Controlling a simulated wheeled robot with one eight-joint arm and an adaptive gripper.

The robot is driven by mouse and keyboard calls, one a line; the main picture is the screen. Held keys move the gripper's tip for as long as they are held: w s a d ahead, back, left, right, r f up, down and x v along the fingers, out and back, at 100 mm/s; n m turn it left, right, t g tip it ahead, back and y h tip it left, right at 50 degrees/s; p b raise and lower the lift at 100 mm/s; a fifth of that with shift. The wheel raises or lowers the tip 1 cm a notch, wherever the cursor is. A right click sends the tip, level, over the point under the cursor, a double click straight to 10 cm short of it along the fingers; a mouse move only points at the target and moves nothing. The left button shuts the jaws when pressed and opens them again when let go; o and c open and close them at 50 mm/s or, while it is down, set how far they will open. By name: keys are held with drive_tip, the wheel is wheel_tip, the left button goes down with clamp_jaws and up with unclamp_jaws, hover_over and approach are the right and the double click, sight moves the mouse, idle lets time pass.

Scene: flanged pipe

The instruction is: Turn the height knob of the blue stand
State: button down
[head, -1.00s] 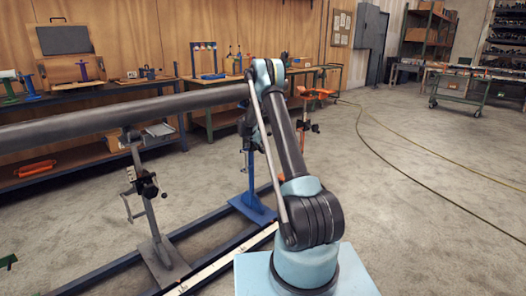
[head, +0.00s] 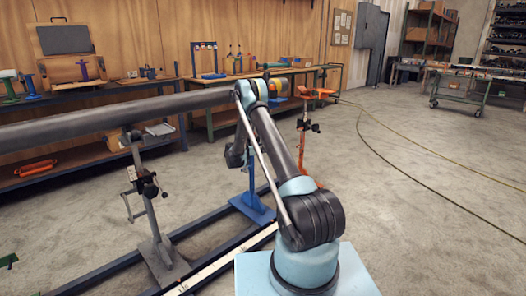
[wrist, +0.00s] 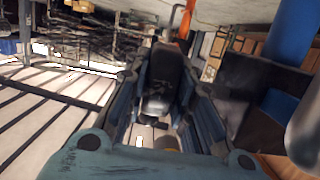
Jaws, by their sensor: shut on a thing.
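The blue stand (head: 251,182) stands upright on the dark floor rails, left of my arm in the head view, and is partly covered by the arm. In the wrist view a blue post (wrist: 290,35), likely that stand's, is at the upper right. My gripper (wrist: 165,85) shows there with its two fingers on either side of a black knob (wrist: 163,68). It is shut on this knob, which seems to be the height knob. In the head view the gripper end is a dark shape beside the blue stand, and its fingertips cannot be made out.
A long grey pipe (head: 95,124) runs in from the left above the stands. A grey stand (head: 150,205) with a crank is at the left. An orange stand (head: 302,135) is behind my arm. Workbenches line the wall. The floor at right is open, with cables.

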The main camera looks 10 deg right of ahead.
drive_tip(key=shift+a, duration=0.2)
idle(0.4)
drive_tip(key=c, duration=1.4)
unclamp_jaws()
drive_tip(key=shift+d, duration=0.1)
drive_tip(key=shift+o, duration=0.2)
drive_tip(key=v, duration=1.2)
drive_tip(key=shift+f, duration=0.3)
drive_tip(key=shift+r, duration=0.1)
